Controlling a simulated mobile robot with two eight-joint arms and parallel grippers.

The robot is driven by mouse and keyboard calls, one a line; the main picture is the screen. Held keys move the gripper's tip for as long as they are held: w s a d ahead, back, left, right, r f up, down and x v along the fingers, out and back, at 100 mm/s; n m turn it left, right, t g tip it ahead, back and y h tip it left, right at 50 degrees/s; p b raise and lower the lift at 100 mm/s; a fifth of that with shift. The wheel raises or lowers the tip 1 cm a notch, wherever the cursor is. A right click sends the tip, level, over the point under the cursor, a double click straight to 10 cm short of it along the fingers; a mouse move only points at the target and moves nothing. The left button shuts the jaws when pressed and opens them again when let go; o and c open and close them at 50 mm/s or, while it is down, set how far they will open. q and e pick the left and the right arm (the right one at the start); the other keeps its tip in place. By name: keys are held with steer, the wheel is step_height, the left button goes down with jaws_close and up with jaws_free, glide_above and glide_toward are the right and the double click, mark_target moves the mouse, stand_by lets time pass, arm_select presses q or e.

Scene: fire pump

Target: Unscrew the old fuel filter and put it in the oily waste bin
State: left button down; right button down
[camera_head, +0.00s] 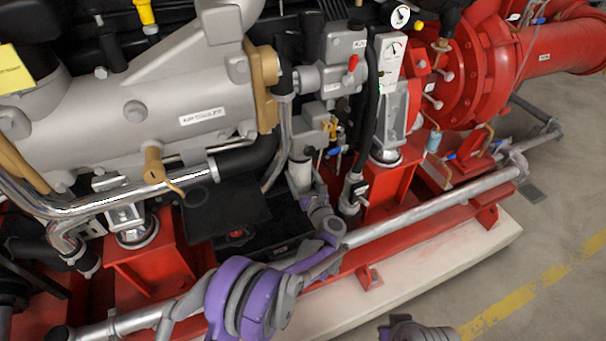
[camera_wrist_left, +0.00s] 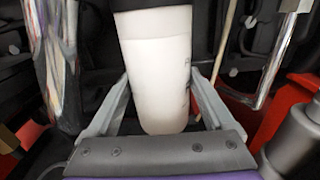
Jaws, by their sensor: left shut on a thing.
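The old fuel filter is a white cylinder (camera_head: 300,175) hanging upright below a grey housing on the engine's side. In the left wrist view the filter (camera_wrist_left: 158,75) fills the middle, with a dark part at its top and faint print on its right side. My left gripper (camera_head: 312,197) reaches up to it from below, and its two grey fingers are shut on the filter from both sides. The fingertips are partly hidden in the head view. I cannot pick out an oily waste bin. A part of my right arm shows at the bottom edge; its gripper is out of view.
A black tray-like box (camera_head: 282,238) lies below the filter. A silver pipe (camera_head: 430,212) and a red base rail (camera_head: 420,235) run along the front. A black hose (camera_head: 370,90) hangs just right of the filter. Bare floor (camera_head: 555,235) is at the right.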

mark_target(304, 186)
arm_select(q)
steer(key=shift+d+n+g+y, duration=0.15)
steer(key=shift+n+g+y, duration=0.2)
steer(key=shift+y, duration=0.25)
steer(key=shift+n, duration=0.25)
steer(key=shift+f+b, duration=1.1)
steer(key=shift+f, duration=0.4)
steer(key=shift+p+v, duration=0.3)
steer(key=shift+v, duration=2.1)
steer(key=v, duration=0.7)
steer(key=shift+a, duration=0.25)
steer(key=shift+s, duration=0.15)
